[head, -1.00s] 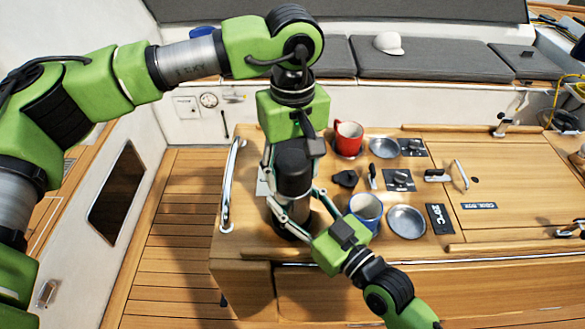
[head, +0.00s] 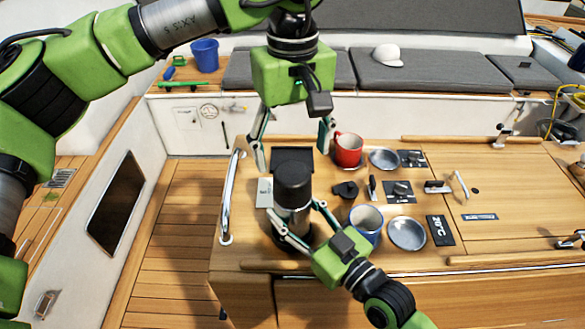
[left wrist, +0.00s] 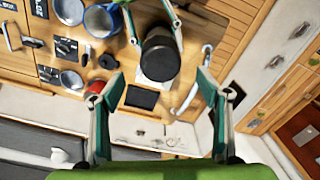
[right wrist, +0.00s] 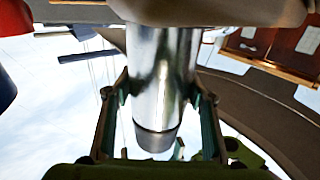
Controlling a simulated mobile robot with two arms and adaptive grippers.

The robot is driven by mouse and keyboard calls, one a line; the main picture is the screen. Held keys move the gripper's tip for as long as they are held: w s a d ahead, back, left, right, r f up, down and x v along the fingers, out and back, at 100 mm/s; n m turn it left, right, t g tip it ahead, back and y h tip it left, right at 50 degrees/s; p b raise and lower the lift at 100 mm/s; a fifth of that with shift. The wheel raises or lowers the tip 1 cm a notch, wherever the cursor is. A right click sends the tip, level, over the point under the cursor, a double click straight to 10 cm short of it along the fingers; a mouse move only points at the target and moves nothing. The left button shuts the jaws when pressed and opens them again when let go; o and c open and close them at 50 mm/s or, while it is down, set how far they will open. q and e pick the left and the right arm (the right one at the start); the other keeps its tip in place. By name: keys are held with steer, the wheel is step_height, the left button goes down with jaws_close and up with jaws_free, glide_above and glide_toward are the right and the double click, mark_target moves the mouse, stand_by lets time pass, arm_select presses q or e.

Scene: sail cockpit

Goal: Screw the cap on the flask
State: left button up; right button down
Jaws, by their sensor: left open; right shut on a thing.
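The flask (head: 291,219) stands upright on the wooden counter, silver-bodied with a black cap (head: 293,182) on top. I cannot tell how tightly the cap sits. The silver body also fills the middle of the right wrist view (right wrist: 163,85). My right gripper (head: 298,218) is shut around the flask body below the cap. My left gripper (head: 291,148) is open and empty, above and behind the cap. In the left wrist view its spread fingers (left wrist: 162,88) are apart from the cap (left wrist: 161,58).
A blue mug (head: 366,222) stands close right of the flask, with a metal bowl (head: 407,233) beside it. A red mug (head: 348,150) stands behind. A black square panel (head: 292,158) lies behind the flask. A metal rail (head: 230,200) edges the counter's left side.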

arm_select(q)
steer(key=shift+r, duration=1.7)
arm_select(e)
steer(key=c, duration=0.9)
jaws_free()
steer(key=shift+o, duration=0.2)
steer(key=v, duration=1.1)
steer(key=shift+s+d+r, duration=0.1)
steer(key=shift+s+d, duration=0.2)
steer(key=shift+s, duration=0.15)
